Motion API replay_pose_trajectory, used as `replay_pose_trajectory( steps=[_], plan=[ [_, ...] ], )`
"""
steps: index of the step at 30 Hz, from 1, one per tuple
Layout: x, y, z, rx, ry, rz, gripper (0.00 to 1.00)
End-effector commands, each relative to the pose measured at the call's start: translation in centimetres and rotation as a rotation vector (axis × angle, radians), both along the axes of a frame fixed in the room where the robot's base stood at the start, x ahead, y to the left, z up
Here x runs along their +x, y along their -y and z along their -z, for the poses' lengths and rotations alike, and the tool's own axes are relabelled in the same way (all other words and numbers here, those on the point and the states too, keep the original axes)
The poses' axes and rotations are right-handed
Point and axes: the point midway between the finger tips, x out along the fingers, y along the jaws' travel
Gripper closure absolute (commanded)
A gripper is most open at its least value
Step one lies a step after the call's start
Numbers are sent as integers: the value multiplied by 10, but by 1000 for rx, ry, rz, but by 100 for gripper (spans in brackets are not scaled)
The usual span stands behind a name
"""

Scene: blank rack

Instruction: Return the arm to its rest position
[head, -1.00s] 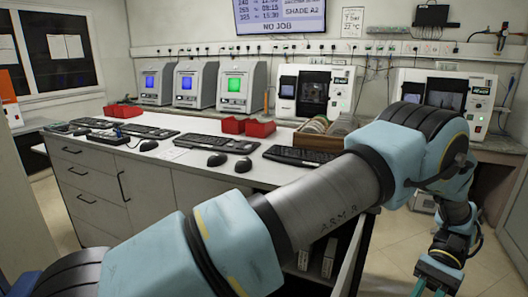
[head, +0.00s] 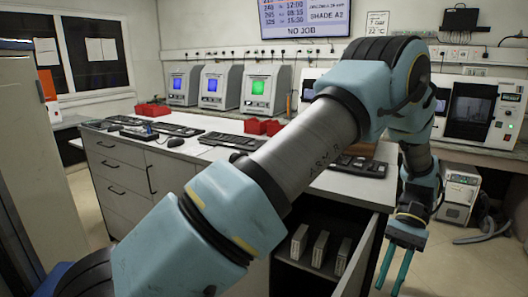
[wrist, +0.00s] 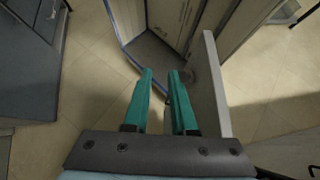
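My arm stretches across the head view from the lower left, with its elbow raised in front of the bench. My gripper (head: 389,288) hangs fingers-down at the lower right, beside the open cabinet door (head: 372,248). Its two teal fingers are apart with nothing between them. In the wrist view my gripper (wrist: 160,76) also shows a clear gap, with the cabinet opening and the door edge (wrist: 213,90) beyond the fingertips. The fingers look apart from the door, though the exact distance is hard to tell.
The open cabinet holds upright pale boxes (head: 320,249) under the bench (head: 205,150). A grey-white unit (head: 458,194) stands at the right.

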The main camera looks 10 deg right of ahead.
Motion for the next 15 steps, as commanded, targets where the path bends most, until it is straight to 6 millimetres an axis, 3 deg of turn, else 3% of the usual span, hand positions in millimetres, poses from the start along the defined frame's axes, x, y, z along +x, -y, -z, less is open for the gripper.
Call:
replay_pose_trajectory(
  steps=[5,8,12,15],
  plan=[
    [60,-45,-19,-123,114,-139,75],
    [97,-86,-32,-209,216,-238,75],
    [141,-158,-50,-322,394,-377,75],
    [160,-212,-62,-388,530,-464,75]
  ],
)
